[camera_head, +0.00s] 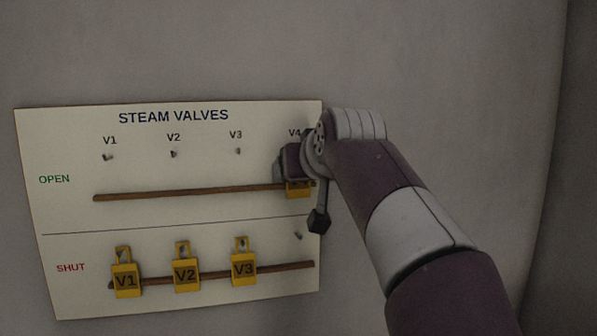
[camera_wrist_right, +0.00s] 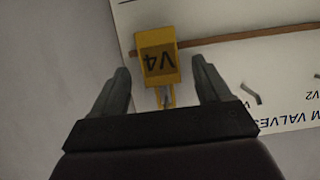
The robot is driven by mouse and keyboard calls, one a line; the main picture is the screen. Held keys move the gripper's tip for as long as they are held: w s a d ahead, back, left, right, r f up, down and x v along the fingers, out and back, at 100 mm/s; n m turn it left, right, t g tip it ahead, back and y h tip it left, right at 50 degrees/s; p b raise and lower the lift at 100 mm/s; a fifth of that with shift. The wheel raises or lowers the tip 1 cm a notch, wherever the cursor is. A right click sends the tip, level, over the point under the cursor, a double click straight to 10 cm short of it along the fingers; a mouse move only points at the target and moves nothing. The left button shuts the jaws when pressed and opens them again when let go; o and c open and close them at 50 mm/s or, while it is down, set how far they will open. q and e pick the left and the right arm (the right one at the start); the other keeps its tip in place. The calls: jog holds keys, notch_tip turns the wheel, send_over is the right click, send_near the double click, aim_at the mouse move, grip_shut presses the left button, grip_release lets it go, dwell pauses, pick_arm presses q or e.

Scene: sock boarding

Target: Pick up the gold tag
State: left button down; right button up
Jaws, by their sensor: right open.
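The gold tag marked V4 (camera_wrist_right: 157,62) hangs in the OPEN row of the white steam valves board, below the V4 label. In the head view only its lower part (camera_head: 298,190) shows, as my right gripper (camera_head: 291,172) covers the rest. In the right wrist view my right gripper (camera_wrist_right: 163,82) is open, one finger on each side of the tag, with gaps between the fingers and the tag. Gold tags V1 (camera_head: 125,281), V2 (camera_head: 186,275) and V3 (camera_head: 244,270) hang in the SHUT row. My left gripper is not in view.
The board (camera_head: 70,220) is on a plain grey wall (camera_head: 200,50). Brown rails (camera_head: 180,194) cross both rows. Bare hooks show under V1 (camera_head: 107,156), V2 (camera_head: 174,154) and V3 (camera_head: 238,151) in the OPEN row. A bare hook (camera_head: 299,235) is at the right of the SHUT row.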

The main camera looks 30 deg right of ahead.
jog(key=shift+w+d+f, duration=0.15)
jog(key=shift+w+f, duration=0.05)
jog(key=shift+w, duration=0.25)
jog(key=shift+s, duration=0.2)
jog(key=shift+c, duration=0.3)
jog(key=shift+s+a+r, duration=0.1)
jog(key=shift+s+a, duration=0.1)
jog(key=c, duration=1)
jog(key=shift+c, duration=0.3)
jog(key=r+p+v, duration=0.1)
jog(key=p+v, duration=0.4)
jog(key=v, duration=1)
jog(key=shift+r, duration=0.5)
